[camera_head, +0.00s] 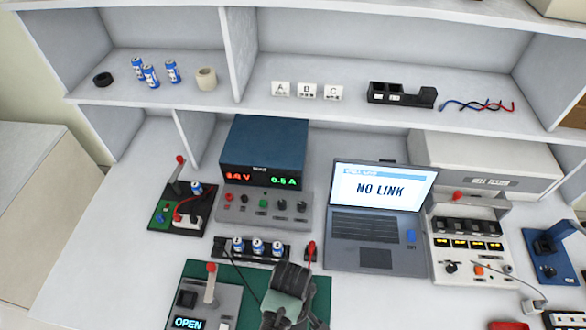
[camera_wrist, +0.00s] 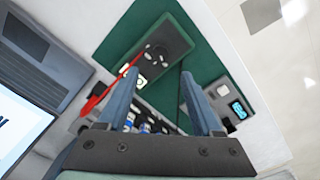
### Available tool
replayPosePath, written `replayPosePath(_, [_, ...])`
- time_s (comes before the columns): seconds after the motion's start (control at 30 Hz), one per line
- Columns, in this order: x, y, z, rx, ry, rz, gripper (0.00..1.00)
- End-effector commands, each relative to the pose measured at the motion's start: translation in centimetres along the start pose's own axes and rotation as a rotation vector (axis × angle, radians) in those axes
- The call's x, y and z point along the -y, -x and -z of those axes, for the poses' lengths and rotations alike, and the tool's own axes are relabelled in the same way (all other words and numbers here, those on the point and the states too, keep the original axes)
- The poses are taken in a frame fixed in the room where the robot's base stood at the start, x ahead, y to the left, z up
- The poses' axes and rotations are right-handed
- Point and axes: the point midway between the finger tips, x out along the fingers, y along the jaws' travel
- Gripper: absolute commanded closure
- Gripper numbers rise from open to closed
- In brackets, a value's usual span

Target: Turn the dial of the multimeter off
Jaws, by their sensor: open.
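My gripper (camera_head: 291,280) hangs over the green mat (camera_head: 250,277) at the front of the bench. In the wrist view its two blue-grey fingers (camera_wrist: 160,74) are apart, with nothing held between them. Beyond the fingertips, a dark grey device (camera_wrist: 135,35) that looks like the multimeter lies on the green mat. It has dark round parts and small bright patches. Which part is the dial, and where it points, I cannot tell. Whether a finger touches the device is unclear. In the head view my gripper and arm hide most of that spot.
A lever box with an "OPEN" display (camera_head: 190,303) stands left of my gripper. A battery holder (camera_head: 245,249) and a red-handled part (camera_head: 311,252) are just behind. A laptop (camera_head: 378,225) reading "NO LINK" stands right. A power supply (camera_head: 263,155) is behind. A red lead (camera_wrist: 105,92) crosses the wrist view.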

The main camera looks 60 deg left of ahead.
Motion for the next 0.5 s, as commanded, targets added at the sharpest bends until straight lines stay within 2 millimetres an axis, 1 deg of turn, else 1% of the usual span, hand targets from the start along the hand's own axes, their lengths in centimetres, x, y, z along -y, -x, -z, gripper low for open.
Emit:
replayPosePath(0.03, [0.0, 0.8, 0.0, -0.001, 0.000, -0.002, 0.33])
replayPosePath(0.1, [-0.1, 1.6, 0.0, -0.001, 0.000, -0.002, 0.33])
replayPosePath(0.2, [0.0, 2.4, 0.0, 0.000, 0.001, 0.000, 0.33])
replayPosePath(0.3, [0.0, 2.8, 0.0, 0.000, 0.001, 0.000, 0.33])
replayPosePath(0.5, [0.1, 2.9, 0.0, 0.001, 0.001, 0.001, 0.33])
